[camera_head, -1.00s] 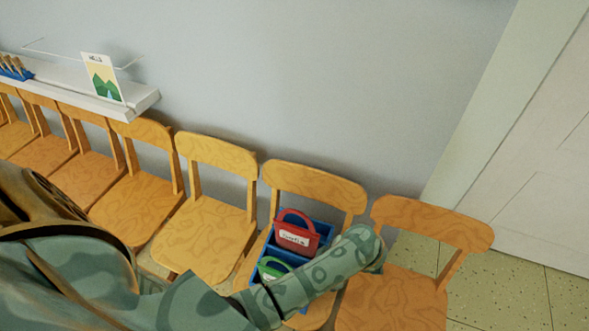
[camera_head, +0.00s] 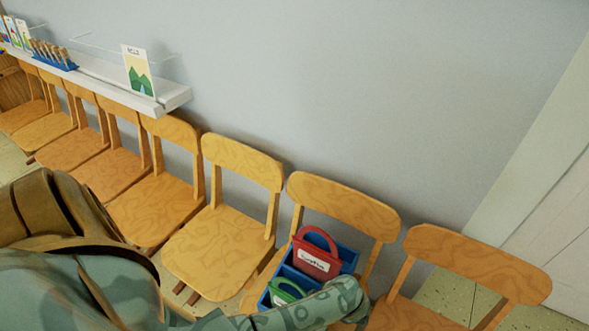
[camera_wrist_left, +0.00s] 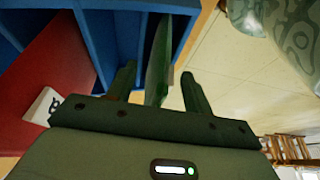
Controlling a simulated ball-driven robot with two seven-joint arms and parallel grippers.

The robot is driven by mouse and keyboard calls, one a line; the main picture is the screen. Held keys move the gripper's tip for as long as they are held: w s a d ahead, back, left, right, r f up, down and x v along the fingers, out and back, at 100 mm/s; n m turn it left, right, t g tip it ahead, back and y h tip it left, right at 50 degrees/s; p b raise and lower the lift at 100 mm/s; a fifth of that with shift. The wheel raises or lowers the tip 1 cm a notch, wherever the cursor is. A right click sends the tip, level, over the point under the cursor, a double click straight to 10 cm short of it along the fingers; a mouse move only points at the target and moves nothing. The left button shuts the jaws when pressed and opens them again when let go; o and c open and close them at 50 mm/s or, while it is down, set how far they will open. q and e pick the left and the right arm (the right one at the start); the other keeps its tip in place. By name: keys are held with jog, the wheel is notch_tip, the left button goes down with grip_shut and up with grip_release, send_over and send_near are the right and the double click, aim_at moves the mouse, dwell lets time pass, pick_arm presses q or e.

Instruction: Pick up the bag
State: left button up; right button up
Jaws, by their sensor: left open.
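A red bag (camera_head: 316,255) with a looped handle and a white name label stands in a blue compartmented crate (camera_head: 348,257) on a chair seat. A green bag (camera_head: 286,291) with a pale label sits in the nearer part of the crate, partly covered by my left arm. In the left wrist view, my left gripper (camera_wrist_left: 157,82) is open, one finger on each side of the thin green bag (camera_wrist_left: 158,50). I cannot tell whether the fingers touch it. The red bag (camera_wrist_left: 48,75) and crate (camera_wrist_left: 110,35) are to the left there. My right gripper is not in view.
A row of wooden chairs (camera_head: 226,250) stands along the grey wall, with another chair (camera_head: 478,262) right of the crate. A white shelf (camera_head: 172,97) with a picture card (camera_head: 138,72) is above the left chairs. A pale door is at the right edge.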

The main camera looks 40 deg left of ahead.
pick_arm(q)
jog(key=shift+r, duration=0.15)
jog(key=shift+c, duration=0.3)
grip_shut()
